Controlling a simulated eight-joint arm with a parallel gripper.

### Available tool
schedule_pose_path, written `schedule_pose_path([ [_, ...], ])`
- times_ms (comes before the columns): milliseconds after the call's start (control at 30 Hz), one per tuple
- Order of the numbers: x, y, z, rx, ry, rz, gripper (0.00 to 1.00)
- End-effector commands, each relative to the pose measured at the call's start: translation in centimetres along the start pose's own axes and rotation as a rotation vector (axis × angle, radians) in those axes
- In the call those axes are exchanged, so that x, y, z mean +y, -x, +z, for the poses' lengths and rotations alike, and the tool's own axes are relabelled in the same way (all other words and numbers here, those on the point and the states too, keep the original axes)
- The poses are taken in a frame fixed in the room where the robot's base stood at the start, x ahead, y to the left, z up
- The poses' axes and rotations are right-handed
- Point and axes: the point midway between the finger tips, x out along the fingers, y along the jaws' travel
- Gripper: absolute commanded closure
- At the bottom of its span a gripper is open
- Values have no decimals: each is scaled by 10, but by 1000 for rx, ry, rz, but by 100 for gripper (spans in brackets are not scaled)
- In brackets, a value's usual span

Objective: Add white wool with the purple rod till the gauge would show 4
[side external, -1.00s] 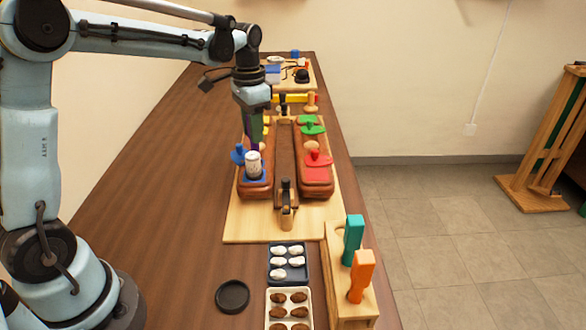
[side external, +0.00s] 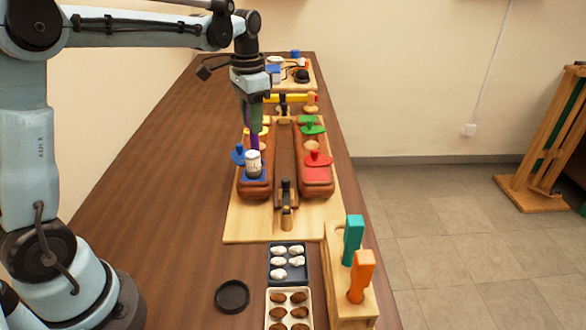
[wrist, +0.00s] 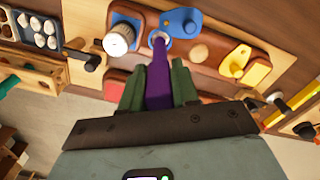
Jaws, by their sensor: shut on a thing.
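My gripper (side external: 253,108) is shut on the purple rod (wrist: 158,80), which points down to the left leather panel (side external: 256,190). In the wrist view the rod's lower end is at a pale-ringed opening (wrist: 160,41) beside the blue cover (wrist: 182,21). I cannot tell how deep it sits. A white ribbed cylinder (side external: 253,160), possibly the gauge, stands on the panel's near end, close to the rod; no reading is legible. It also shows in the wrist view (wrist: 118,40). White wool tufts (side external: 279,262) lie in a navy tray (side external: 305,262).
Brown tufts (side external: 298,297) lie in a cream tray (side external: 268,295) nearby. A wooden stand (side external: 340,300) holds teal (side external: 353,238) and orange (side external: 361,275) tools. The right panel has red (side external: 317,171) and green (side external: 312,127) covers. A dark clamp (side external: 287,190) stands between panels.

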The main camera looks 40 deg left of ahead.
Motion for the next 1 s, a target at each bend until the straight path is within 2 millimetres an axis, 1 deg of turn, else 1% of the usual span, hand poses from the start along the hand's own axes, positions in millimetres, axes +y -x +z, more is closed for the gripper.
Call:
schedule_pose_path([
  [700, 0, 46, 0, 0, 0, 0, 92],
  [833, 0, 52, 0, 0, 0, 0, 92],
  [1000, 0, 55, 0, 0, 0, 0, 92],
])
